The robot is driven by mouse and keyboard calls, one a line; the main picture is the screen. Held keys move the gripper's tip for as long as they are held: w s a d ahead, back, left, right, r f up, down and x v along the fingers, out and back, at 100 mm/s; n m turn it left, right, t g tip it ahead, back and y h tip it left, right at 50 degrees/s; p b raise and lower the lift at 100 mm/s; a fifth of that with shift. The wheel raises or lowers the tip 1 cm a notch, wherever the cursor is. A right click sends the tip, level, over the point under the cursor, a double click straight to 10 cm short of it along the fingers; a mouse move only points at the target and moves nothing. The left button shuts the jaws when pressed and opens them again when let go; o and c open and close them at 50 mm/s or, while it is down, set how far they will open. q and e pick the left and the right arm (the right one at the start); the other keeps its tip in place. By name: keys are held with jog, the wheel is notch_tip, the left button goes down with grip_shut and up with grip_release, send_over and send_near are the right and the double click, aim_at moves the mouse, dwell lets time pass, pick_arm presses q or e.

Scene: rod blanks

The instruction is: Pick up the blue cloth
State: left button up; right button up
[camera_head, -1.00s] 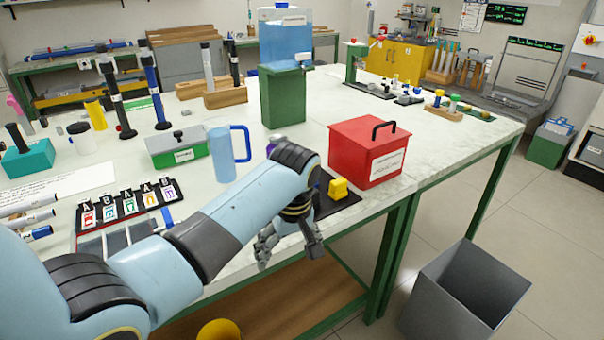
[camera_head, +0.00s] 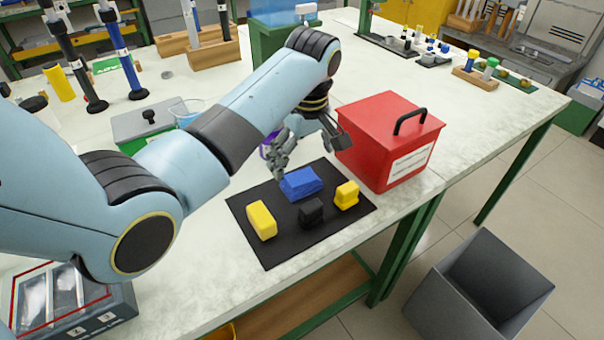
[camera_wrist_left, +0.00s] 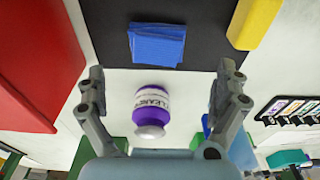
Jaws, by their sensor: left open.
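The blue cloth (camera_head: 301,184) is a folded block lying on the black mat (camera_head: 268,252), toward its far side. It also shows in the left wrist view (camera_wrist_left: 157,45), beyond my fingertips and between their lines. My left gripper (camera_head: 308,150) is open and empty, above the table just behind the cloth and apart from it. In the left wrist view its two fingers (camera_wrist_left: 163,92) are spread wide. A purple bottle with a white cap (camera_wrist_left: 152,108) stands between them in that view; in the head view it is mostly hidden behind the gripper. My right gripper is not in view.
Two yellow blocks (camera_head: 261,221) (camera_head: 346,195) and a black block (camera_head: 311,212) share the mat. A red box with a black handle (camera_head: 385,140) stands right beside the gripper. A grey bin (camera_head: 480,290) stands on the floor. The table's front edge is close to the mat.

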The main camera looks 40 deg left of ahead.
aim_at(301, 177)
pick_arm(q)
notch_tip(301, 177, down, 2)
jog(key=shift+a+f, duration=0.1)
jog(key=shift+w+a+f, duration=0.1)
jog(key=shift+f, duration=0.25)
jog(key=f, duration=0.4)
jog(key=shift+w+a+f+b, duration=0.25)
jog(key=shift+w+b, duration=0.05)
jog(key=shift+w, duration=0.05)
jog(key=shift+f, duration=0.15)
jog(key=c, duration=1.1)
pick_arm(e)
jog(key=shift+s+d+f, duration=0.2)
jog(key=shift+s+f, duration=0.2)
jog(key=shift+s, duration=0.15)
pick_arm(q)
jog(key=shift+c, duration=0.2)
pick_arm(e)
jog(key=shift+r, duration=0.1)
